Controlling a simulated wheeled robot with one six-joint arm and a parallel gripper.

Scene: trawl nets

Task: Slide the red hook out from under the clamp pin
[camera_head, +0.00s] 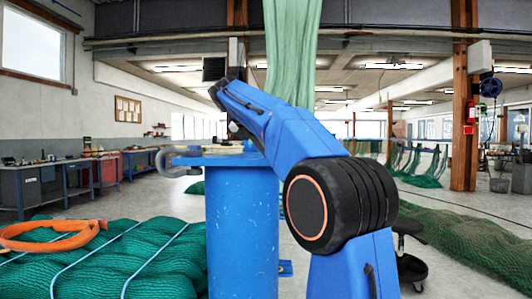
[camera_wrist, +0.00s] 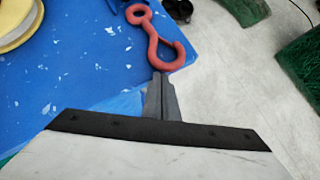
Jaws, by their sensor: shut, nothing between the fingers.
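The red hook (camera_wrist: 165,50) lies at the edge of the blue top (camera_wrist: 60,75) in the wrist view, its eye toward the top of the picture and its curved end toward my fingers. My gripper (camera_wrist: 160,78) is shut and empty, its tips just below the hook's bend; I cannot tell whether they touch it. A small blue fitting (camera_wrist: 113,5) shows at the picture's top edge by the hook's eye, but I cannot make out the clamp pin. In the head view my arm covers part of the blue top, and the hook cannot be made out.
A yellow-and-white ring (camera_wrist: 18,22) lies on the blue top.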

